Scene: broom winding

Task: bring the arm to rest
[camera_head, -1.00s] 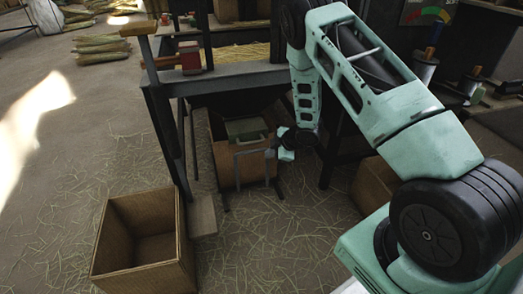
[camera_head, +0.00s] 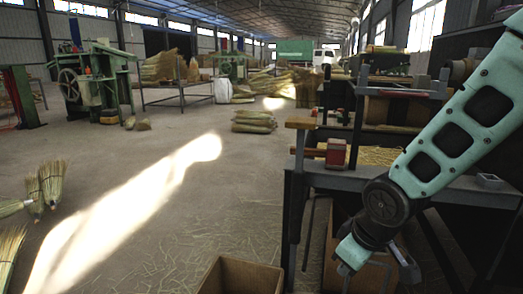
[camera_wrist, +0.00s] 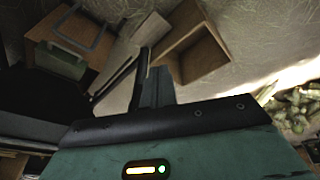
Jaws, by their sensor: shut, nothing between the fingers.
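My arm comes in from the right in the head view, its teal link sloping down to the dark wrist joint. My gripper (camera_head: 345,268) hangs low beside the front of the dark metal bench (camera_head: 450,192), in front of a cardboard box (camera_head: 372,274). The fingers are small there. In the wrist view my gripper (camera_wrist: 157,80) points away from the camera, shut and empty. An open, empty box (camera_wrist: 200,54) lies beyond the fingers. It also shows at the bottom of the head view (camera_head: 240,276).
A box with a green case (camera_wrist: 60,61) is at the wrist view's upper left. Red-and-wood tools (camera_head: 335,152) sit on the bench. Straw bundles (camera_head: 253,122) and brooms (camera_head: 47,182) lie on the floor.

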